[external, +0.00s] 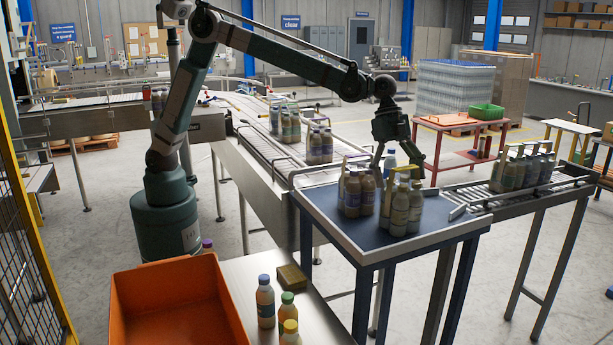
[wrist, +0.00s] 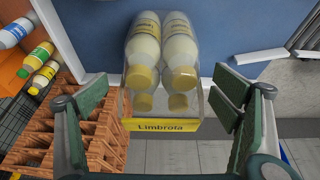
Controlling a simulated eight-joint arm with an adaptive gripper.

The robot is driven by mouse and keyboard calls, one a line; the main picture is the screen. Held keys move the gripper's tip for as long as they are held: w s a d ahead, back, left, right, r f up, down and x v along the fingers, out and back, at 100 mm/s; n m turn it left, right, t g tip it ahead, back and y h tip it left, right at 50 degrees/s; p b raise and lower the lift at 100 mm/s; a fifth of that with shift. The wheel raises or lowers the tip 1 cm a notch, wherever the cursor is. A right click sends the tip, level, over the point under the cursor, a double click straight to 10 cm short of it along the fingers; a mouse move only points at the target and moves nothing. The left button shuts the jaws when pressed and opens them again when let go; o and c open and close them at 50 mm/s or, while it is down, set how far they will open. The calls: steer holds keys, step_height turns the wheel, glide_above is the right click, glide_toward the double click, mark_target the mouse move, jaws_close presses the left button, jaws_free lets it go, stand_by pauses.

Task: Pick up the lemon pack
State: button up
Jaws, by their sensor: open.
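The lemon pack (wrist: 160,65) is a carrier of cream bottles with yellow caps and a yellow band reading "Limbrola". It fills the upper middle of the wrist view. In the external view, a pack with a yellow top strip (external: 401,207) stands upright on the blue-topped table (external: 330,222), and I take it to be the same one. My gripper (external: 405,160) is above and behind it, pointing down. In the wrist view my gripper (wrist: 165,122) is open, one finger on each side of the pack, with visible gaps. Its far side is hidden.
Another pack with tan caps (external: 356,192) stands close to the left on the same table. More packs stand on the right roller conveyor (external: 480,192) and the left conveyor (external: 262,150). An orange tote (external: 180,300) and loose bottles (external: 265,300) are in front.

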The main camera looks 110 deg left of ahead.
mark_target(402, 196)
steer(key=shift+f, duration=0.15)
steer(key=shift+w, duration=0.1)
steer(key=shift+p+x, duration=0.3)
steer(key=shift+x, duration=2.35)
steer(key=shift+a, duration=0.1)
steer(key=c, duration=1.7)
